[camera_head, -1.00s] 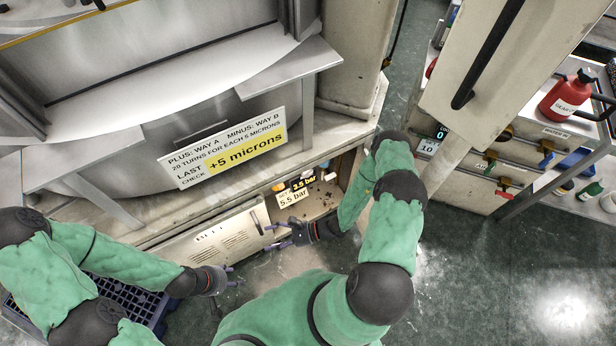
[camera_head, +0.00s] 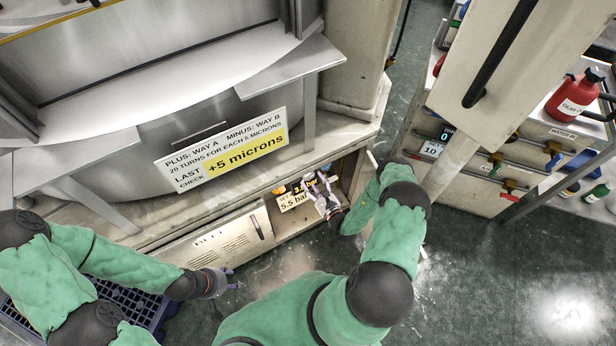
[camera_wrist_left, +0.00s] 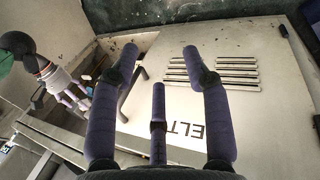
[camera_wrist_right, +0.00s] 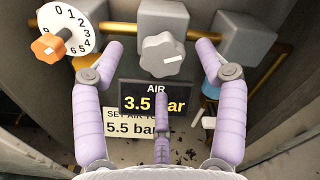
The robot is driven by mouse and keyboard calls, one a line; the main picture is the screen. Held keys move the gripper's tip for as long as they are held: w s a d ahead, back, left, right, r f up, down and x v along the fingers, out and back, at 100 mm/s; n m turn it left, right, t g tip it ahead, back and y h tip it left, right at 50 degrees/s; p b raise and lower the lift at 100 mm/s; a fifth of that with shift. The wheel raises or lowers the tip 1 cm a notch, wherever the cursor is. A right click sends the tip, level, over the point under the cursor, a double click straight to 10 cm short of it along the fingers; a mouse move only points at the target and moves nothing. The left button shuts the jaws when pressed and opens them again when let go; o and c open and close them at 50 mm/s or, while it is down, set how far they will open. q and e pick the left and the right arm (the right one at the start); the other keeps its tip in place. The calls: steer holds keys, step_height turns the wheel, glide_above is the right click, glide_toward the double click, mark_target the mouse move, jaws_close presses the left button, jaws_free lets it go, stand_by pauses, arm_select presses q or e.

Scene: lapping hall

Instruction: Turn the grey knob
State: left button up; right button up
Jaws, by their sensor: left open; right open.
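The grey knob (camera_wrist_right: 168,54) is a lobed dial with a pale pointer mark, inside an open low compartment. In the right wrist view it stands between the spread fingertips of my right gripper (camera_wrist_right: 160,50), with no clear contact. Below it a display (camera_wrist_right: 156,97) reads AIR 3.5 bar, and a label (camera_wrist_right: 130,124) reads 5.5 bar. In the head view my right gripper (camera_head: 318,190) is open at the compartment and the grey knob cannot be made out. My left gripper (camera_head: 228,281) is open and empty before the cabinet's lower panel (camera_head: 215,245).
An orange knob (camera_wrist_right: 48,46) with a white numbered dial (camera_wrist_right: 72,28) sits just left of the grey knob. A brass pipe (camera_wrist_right: 118,29) runs behind. Compartment walls stand close on both sides. A blue crate (camera_head: 125,300) lies at lower left.

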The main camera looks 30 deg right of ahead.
mark_target(309, 177)
steer(key=shift+w+b, duration=0.5)
steer(key=shift+w, duration=1.75)
steer(key=c, duration=1.1)
